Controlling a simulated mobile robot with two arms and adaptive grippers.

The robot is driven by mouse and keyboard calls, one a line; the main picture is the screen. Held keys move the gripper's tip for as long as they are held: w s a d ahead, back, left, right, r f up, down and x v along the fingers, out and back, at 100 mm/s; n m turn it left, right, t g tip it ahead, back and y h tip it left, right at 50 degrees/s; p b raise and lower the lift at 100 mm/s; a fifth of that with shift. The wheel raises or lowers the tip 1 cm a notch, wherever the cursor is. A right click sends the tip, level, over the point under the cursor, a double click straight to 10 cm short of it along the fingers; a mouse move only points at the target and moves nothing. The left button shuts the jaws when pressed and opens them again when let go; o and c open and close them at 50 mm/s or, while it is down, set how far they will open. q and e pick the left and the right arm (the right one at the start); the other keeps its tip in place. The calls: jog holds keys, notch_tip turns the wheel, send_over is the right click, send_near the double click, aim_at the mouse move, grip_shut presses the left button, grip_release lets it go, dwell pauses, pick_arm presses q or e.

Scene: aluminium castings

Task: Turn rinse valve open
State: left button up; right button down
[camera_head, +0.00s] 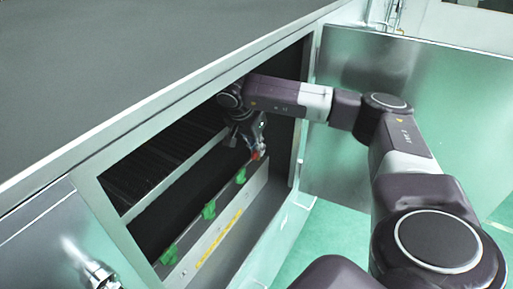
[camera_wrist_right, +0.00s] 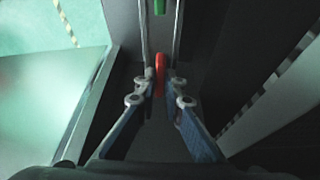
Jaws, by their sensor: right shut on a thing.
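My right gripper (camera_head: 253,148) reaches through the opening of a metal cabinet, at its far end. In the right wrist view, its two fingers (camera_wrist_right: 160,82) are closed on the sides of a red valve handle (camera_wrist_right: 160,66). The red handle (camera_head: 258,154) shows only as a small patch at the fingertips in the head view. Three green handles (camera_head: 240,176) sit in a row along the same rail, nearer to me. One green handle (camera_wrist_right: 159,7) shows at the top of the wrist view. My left gripper is not in view.
The cabinet's open door (camera_head: 345,160) stands to the right, close to my right arm. The cabinet frame (camera_head: 130,125) borders the opening. A yellow label strip (camera_head: 218,238) lies below the handles. Green floor (camera_head: 300,245) is bare between cabinet and arm.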

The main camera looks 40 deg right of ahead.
jog(key=shift+n, duration=0.3)
jog(key=c, duration=2)
grip_release()
jog(key=shift+c, duration=0.2)
jog(key=shift+r, duration=0.1)
jog(key=v, duration=0.7)
jog(key=shift+s, duration=0.15)
jog(key=shift+a+r, duration=0.1)
jog(key=shift+a, duration=0.05)
